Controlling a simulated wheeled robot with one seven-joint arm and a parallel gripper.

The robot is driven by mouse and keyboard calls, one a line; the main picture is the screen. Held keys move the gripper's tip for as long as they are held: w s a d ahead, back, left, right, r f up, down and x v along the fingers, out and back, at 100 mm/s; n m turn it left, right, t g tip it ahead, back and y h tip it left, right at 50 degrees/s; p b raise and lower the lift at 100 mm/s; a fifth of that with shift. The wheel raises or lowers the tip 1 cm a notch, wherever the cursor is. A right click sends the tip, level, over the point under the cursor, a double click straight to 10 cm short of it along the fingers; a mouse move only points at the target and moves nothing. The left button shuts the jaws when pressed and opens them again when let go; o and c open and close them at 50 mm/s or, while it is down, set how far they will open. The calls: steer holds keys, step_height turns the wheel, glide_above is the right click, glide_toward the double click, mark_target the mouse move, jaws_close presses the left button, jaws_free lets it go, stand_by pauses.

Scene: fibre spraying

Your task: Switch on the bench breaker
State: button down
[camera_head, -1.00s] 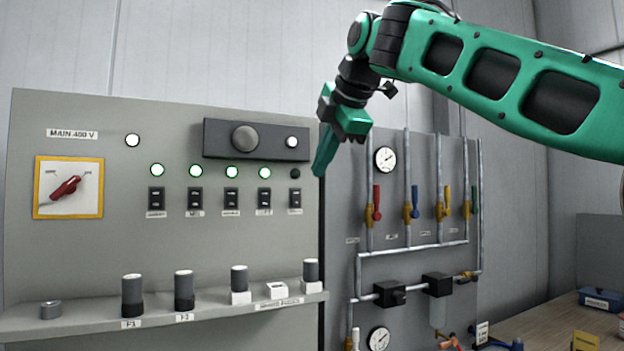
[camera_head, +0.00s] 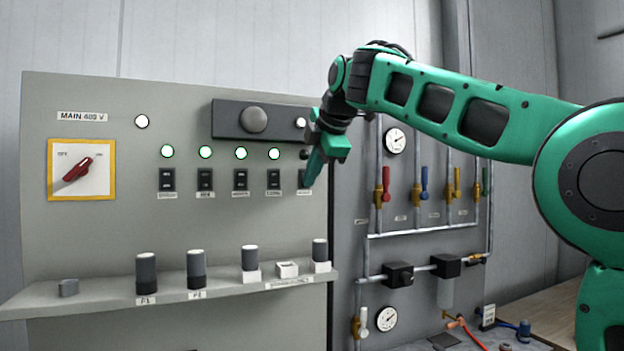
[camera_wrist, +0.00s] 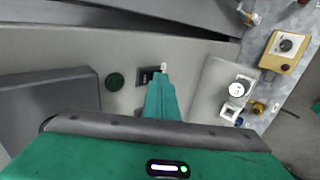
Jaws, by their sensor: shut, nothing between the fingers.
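A row of small black breakers with white labels runs across the grey panel (camera_head: 110,220).
The other breakers, such as the fourth (camera_head: 274,180), have lit green-ringed lamps (camera_head: 274,153) above. A dark box with a round knob (camera_head: 254,119) juts out above. A ledge (camera_head: 110,300) with fuse holders lies below. Pipes and coloured valves (camera_head: 382,190) stand to the right.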

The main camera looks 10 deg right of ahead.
steer(key=shift+w, duration=0.15)
stand_by(0.4)
steer(key=shift+r, duration=0.1)
steer(key=shift+r, duration=0.8)
steer(key=shift+f, duration=0.1)
